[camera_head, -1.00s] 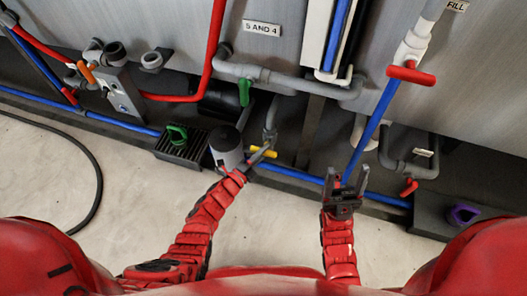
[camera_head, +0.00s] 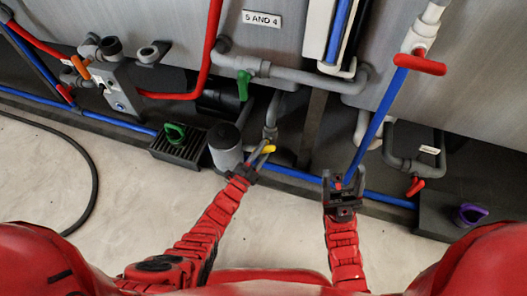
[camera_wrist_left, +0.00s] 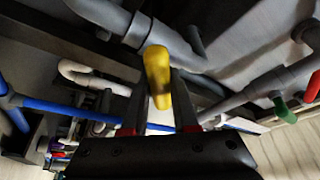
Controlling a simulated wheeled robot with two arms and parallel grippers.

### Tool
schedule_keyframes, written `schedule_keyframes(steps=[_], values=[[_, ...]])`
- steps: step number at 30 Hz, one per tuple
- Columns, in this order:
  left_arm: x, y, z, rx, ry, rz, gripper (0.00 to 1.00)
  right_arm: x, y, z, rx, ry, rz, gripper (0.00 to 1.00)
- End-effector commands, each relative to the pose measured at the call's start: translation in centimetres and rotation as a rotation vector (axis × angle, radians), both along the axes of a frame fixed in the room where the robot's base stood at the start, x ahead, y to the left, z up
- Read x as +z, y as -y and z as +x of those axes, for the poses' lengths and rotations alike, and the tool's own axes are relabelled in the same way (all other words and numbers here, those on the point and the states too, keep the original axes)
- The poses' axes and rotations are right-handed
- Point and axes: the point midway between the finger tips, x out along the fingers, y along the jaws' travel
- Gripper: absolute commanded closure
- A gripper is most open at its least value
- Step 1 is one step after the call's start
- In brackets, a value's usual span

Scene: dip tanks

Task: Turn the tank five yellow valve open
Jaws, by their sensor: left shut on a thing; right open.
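The yellow valve handle (camera_head: 269,149) sits low on a grey pipe near the floor, below the sign reading 5 AND 4. My left gripper (camera_head: 259,157) is shut on it, coming in from the lower left. In the left wrist view, the yellow handle (camera_wrist_left: 157,70) stands between the two dark fingers (camera_wrist_left: 163,110), its rounded end showing beyond them. The exact turn angle of the valve is hard to tell. My right gripper (camera_head: 343,181) is open and empty, in front of the blue pipe along the floor.
A green valve (camera_head: 243,85) and a red-handled valve (camera_head: 419,64) are on pipes above. A grey cylinder (camera_head: 226,146) stands just left of my left gripper. A grate with a green object (camera_head: 175,133) lies farther left. The pale floor in front is mostly clear.

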Motion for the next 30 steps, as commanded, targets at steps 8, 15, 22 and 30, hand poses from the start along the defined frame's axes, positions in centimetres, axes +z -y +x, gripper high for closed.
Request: schedule_keyframes(steps=[8,15,22,30], values=[[-0.3,0.1,-0.1,-0.002,-0.083,-0.249,1.00,-1.0,-0.4,0.2,0.010,-0.003,-0.022,0.37],[-0.3,0.0,-0.1,0.000,-0.155,-0.464,1.00,-1.4,-0.6,0.3,0.015,-0.006,-0.034,0.37],[-0.2,0.0,-0.1,0.000,-0.210,-0.642,1.00,-1.7,-0.7,0.4,0.017,-0.008,-0.041,0.37],[-0.1,0.1,-0.2,-0.002,-0.257,-0.784,1.00,-1.8,-0.8,0.4,0.020,-0.008,-0.045,0.37]])
